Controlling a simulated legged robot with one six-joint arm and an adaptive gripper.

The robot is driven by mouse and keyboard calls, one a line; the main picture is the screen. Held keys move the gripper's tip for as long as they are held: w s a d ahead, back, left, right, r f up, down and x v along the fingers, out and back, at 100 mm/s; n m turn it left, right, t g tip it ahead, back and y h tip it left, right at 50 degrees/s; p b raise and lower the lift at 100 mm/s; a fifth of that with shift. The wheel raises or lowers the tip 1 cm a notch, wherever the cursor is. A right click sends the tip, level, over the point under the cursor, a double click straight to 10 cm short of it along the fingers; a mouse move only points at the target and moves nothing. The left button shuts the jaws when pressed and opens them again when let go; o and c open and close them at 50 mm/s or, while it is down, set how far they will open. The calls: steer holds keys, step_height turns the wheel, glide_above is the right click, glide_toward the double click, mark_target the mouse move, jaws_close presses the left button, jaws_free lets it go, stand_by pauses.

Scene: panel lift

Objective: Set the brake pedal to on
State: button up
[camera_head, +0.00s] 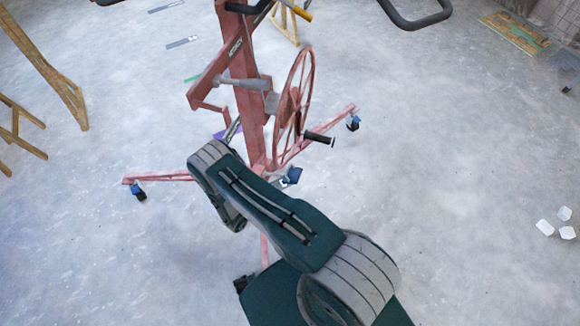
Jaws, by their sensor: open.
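The red panel lift (246,110) stands upright ahead of me on splayed legs. A blue and black caster (138,192) is at its left leg end, and another caster (352,122) is at its right leg end. A third blue and black part (290,178) sits low near the mast, just right of my arm; I cannot tell if it is a caster or a brake pedal. No brake pedal or its setting can be made out clearly. My green and grey arm reaches up toward the lift and folds at its elbow. My gripper is hidden behind the arm.
A red handwheel (295,110) with a black handle (319,137) juts out right of the mast. Wooden trestles (45,70) stand at the left. Small white blocks (556,222) lie at the right. The concrete floor is open on both sides.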

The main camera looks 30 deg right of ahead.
mark_target(288, 169)
steer(key=x, duration=1)
steer(key=shift+d+f, duration=0.1)
steer(key=shift+d, duration=0.2)
steer(key=shift+a, duration=0.1)
